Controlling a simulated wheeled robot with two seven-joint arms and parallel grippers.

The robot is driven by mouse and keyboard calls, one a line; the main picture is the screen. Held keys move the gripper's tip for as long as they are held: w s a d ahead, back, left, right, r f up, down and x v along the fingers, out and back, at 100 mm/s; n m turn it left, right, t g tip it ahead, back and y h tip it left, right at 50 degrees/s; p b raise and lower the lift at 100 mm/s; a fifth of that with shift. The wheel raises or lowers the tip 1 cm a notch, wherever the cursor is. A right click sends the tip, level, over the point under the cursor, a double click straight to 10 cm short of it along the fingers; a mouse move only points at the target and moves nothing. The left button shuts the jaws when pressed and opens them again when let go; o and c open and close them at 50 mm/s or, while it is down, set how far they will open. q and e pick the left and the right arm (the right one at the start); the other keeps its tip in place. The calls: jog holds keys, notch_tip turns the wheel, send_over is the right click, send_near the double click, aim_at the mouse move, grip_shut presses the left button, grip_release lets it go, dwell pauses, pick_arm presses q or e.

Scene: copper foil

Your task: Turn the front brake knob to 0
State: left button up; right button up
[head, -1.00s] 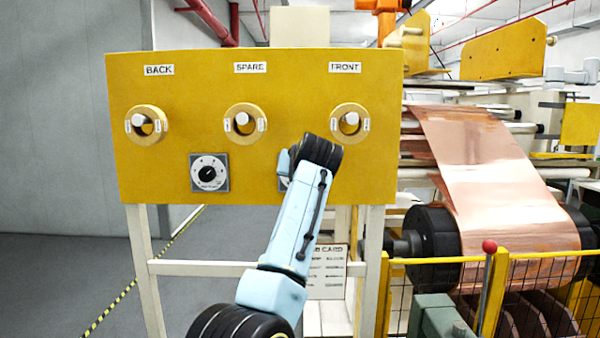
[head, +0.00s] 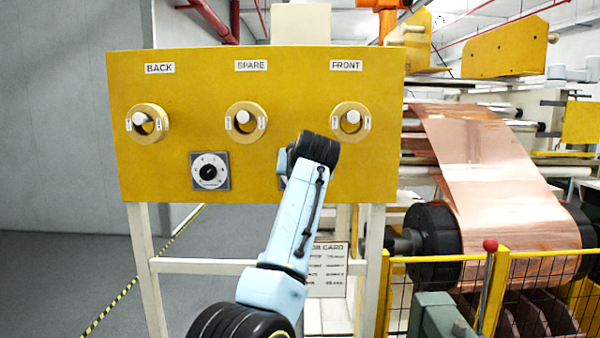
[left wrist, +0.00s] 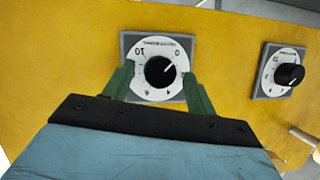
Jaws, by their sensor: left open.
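The front brake knob (left wrist: 160,71) is a black knob on a white numbered dial with a grey square plate (left wrist: 130,41). In the left wrist view the dial appears upside down. The knob's white line points to the upper right, close to the 0 mark. My left gripper (left wrist: 156,84) is open, with one green finger on each side of the dial; I cannot tell whether either finger touches the knob. In the head view my left arm (head: 300,205) hides this knob and the gripper's fingers; only a sliver of the plate shows. My right gripper is in neither view.
A second dial (head: 209,171) sits left on the yellow panel (head: 260,95), also in the left wrist view (left wrist: 283,75). Above are three ringed switches under BACK, SPARE and FRONT labels. Right of the panel are a copper foil roll (head: 500,190) and a yellow-railed guard (head: 540,253).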

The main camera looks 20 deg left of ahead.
pick_arm(q)
jog(key=b+v, duration=0.4)
jog(key=v, duration=0.9)
jog(key=shift+s+b, duration=0.15)
jog(key=shift+b, duration=0.2)
jog(key=shift+d, duration=0.15)
